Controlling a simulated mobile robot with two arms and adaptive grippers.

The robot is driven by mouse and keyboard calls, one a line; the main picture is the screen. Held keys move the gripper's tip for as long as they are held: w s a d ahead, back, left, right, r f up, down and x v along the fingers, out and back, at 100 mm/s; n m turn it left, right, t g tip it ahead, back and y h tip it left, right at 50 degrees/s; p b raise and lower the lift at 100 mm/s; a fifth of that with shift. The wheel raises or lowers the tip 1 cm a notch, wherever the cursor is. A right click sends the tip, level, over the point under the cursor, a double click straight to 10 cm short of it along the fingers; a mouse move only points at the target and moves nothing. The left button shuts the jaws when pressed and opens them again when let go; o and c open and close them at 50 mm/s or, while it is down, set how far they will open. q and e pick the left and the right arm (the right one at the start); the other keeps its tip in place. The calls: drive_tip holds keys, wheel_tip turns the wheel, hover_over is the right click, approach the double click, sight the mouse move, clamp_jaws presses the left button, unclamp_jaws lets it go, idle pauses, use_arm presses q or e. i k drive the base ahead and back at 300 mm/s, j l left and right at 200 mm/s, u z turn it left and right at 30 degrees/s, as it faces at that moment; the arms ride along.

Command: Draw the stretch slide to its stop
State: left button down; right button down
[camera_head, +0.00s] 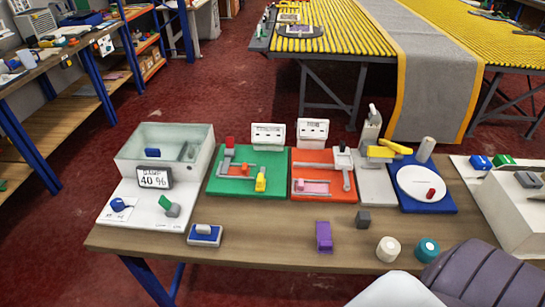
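No label readable here tells me which part is the stretch slide. A green board (218,185) stands on the table with a grey angled track, a red knob (229,142), an orange block (240,169) and a yellow piece (260,181). Beside it, an orange-red board (325,196) carries a grey track with a dark knob at its upper right and a pink bar (314,187) at its lower left. Whether any slide sits at a stop is too small to tell. Neither gripper's fingers are in view; part of my arm shows at lower right.
The wooden table (275,245) holds a white bin unit (148,190) reading 40 %, a blue-and-white block (204,234), a purple piece (324,237), a grey cube (363,219), two round spools and a blue board (437,207) with a white disc. A yellow roller table (330,40) stands behind.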

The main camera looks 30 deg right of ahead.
sight(260, 186)
drive_tip(key=z, duration=0.9)
